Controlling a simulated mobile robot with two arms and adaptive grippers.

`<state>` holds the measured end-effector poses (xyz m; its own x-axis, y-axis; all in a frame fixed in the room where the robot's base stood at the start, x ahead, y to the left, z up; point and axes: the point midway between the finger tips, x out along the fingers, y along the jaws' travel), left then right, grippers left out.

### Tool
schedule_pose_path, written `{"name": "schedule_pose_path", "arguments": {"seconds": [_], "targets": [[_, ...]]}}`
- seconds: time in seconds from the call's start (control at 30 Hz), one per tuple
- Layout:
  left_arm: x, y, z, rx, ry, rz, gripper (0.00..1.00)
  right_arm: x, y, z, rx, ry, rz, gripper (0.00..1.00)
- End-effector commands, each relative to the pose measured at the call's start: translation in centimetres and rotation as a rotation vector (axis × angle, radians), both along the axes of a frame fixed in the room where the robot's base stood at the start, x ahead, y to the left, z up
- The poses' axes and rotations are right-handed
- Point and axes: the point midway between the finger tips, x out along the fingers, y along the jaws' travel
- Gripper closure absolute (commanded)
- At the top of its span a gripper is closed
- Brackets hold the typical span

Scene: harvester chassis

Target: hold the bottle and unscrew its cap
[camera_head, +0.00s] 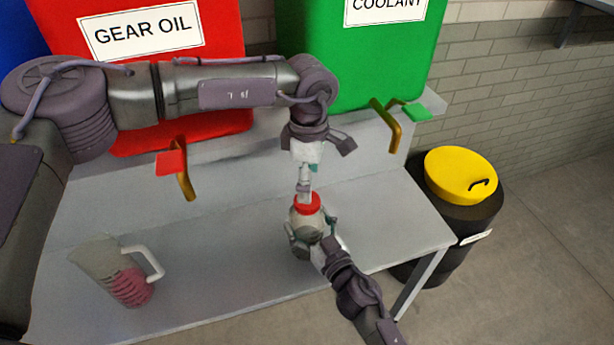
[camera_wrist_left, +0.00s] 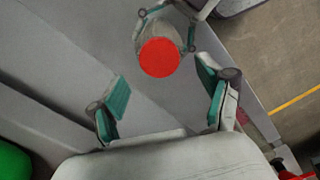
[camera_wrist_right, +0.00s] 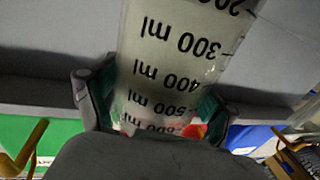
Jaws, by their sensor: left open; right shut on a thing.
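The bottle (camera_head: 306,222) is a clear container with a red cap (camera_head: 307,203) on its top. It stands upright over the front part of the bench; I cannot tell if it touches the bench. My right gripper (camera_head: 313,236) is shut on the bottle body from the front. In the right wrist view, black ml marks show on the bottle (camera_wrist_right: 175,65) between the fingers (camera_wrist_right: 150,110). My left gripper (camera_head: 304,178) points down just above the cap. In the left wrist view its fingers (camera_wrist_left: 165,97) are open and empty, with the red cap (camera_wrist_left: 159,58) beyond their gap.
The grey bench (camera_head: 230,265) has a raised shelf behind. A clear jug (camera_head: 122,272) with pink liquid stands at the left. Red gear oil (camera_head: 210,85) and green coolant (camera_head: 350,60) tanks with taps stand behind. A yellow-lidded black bin (camera_head: 462,175) is at the right.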

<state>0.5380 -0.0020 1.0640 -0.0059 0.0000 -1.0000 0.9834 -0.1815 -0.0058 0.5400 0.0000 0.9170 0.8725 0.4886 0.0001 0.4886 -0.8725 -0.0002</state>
Motion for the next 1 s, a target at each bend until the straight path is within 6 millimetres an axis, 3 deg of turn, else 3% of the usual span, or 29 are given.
{"name": "schedule_pose_path", "arguments": {"seconds": [0.2,0.33,0.8,1.0], "targets": [[0.2,0.2,1.9,0.003,-0.007,-0.234,0.22,0.0,0.0,-0.1,-0.001,0.002,0.000,1.00],[0.2,0.3,1.7,0.001,-0.004,-0.287,0.22,0.0,0.0,-0.1,-0.001,0.002,0.000,1.00],[0.2,0.3,-4.8,-0.001,-0.005,-0.289,0.22,0.0,0.0,-0.1,-0.001,0.002,0.000,1.00],[0.3,0.3,-5.8,-0.001,-0.006,-0.288,0.22,0.0,0.0,-0.1,-0.001,0.002,0.000,1.00]]}}
